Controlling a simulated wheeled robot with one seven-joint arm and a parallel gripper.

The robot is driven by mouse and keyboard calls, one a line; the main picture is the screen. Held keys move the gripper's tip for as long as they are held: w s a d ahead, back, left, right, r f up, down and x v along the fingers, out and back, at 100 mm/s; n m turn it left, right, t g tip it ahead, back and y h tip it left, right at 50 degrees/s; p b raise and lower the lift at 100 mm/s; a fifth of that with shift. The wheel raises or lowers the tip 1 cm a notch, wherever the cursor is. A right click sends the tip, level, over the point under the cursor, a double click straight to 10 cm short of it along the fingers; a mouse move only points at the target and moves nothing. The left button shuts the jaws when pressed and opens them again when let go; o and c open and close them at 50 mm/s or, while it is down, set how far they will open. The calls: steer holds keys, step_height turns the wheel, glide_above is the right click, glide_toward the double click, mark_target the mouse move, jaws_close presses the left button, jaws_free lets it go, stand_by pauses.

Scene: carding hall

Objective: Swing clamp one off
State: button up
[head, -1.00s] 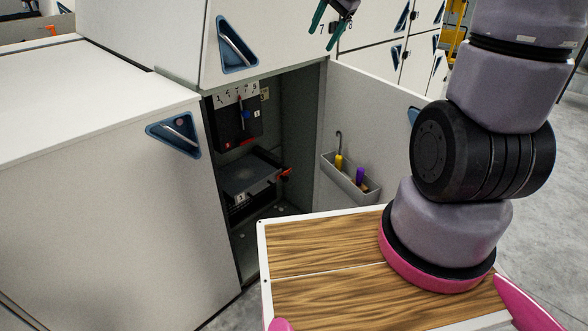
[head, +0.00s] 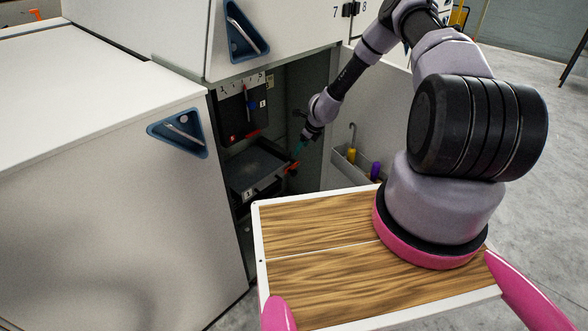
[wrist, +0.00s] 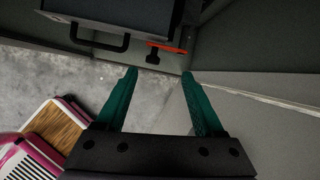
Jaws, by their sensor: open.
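A clamp with a red lever (head: 292,168) sits at the right front corner of a dark box (head: 256,168) inside the open cabinet. The box carries a label reading 1. In the wrist view the red lever (wrist: 168,47) lies nearly level, with a black knob below its left end, beside the box and its black handle (wrist: 85,40). My gripper (head: 299,149) has reached into the cabinet opening, close to the lever. Its two teal fingers (wrist: 160,73) are spread with nothing between them, and the lever appears just beyond the tips. Whether they touch it I cannot tell.
The cabinet's open door (head: 377,100) stands to the right, bearing a grey bin (head: 350,166) with yellow and purple-handled tools. A white cabinet (head: 100,190) fills the left.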

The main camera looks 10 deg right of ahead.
steer(key=m, duration=0.2)
glide_toward(295, 171)
steer(key=x, duration=0.9)
steer(key=shift+w+a+f, duration=0.1)
steer(key=shift+f, duration=0.25)
jaws_close()
stand_by(0.8)
